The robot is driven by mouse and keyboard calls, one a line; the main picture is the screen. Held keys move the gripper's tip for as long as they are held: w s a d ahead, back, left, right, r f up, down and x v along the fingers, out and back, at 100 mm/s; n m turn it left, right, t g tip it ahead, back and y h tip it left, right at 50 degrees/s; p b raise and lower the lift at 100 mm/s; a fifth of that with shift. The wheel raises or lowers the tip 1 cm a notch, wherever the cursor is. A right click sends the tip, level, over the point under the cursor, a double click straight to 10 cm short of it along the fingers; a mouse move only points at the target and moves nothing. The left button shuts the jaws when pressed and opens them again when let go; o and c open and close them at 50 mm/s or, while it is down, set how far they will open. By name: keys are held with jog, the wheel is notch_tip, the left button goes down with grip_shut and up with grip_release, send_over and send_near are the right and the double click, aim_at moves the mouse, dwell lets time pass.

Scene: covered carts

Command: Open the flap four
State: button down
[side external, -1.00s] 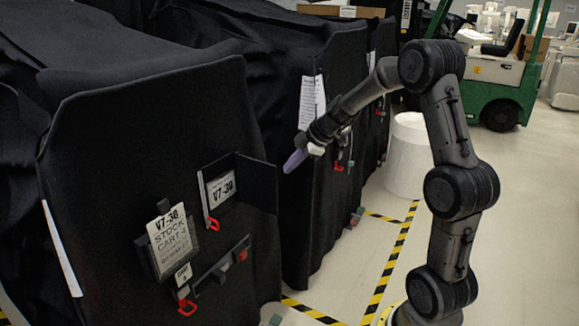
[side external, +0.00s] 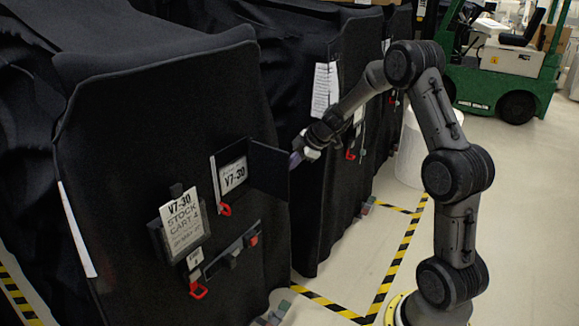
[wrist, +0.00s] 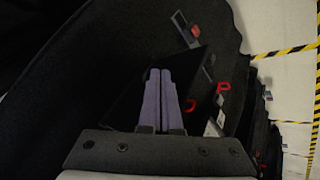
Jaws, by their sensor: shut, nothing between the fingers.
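The cart labelled stock cart 4 (side external: 110,150) stands in front, under a black cover. Its flap (side external: 269,167) is a dark panel that stands out from the cover, hinged beside a V7-30 label (side external: 234,176) that is in plain sight. My gripper (side external: 296,158) is at the flap's free upper edge, on the far side, its fingertips partly hidden by the flap. In the wrist view my gripper (wrist: 161,85) shows two purple fingers, shut together and empty, in front of a dark panel. Whether they touch the flap I cannot tell.
More covered carts (side external: 285,80) stand behind. A white bin (side external: 410,150) and green forklift (side external: 495,75) are further back. The floor right of my arm is clear.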

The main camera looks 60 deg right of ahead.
jog(key=shift+w+d+n+y, duration=0.15)
jog(key=shift+d+n, duration=0.1)
jog(key=shift+d, duration=0.4)
jog(key=shift+w+d+n+y, duration=0.15)
jog(key=shift+d+n, duration=0.1)
jog(key=shift+d, duration=0.4)
jog(key=shift+a, duration=0.2)
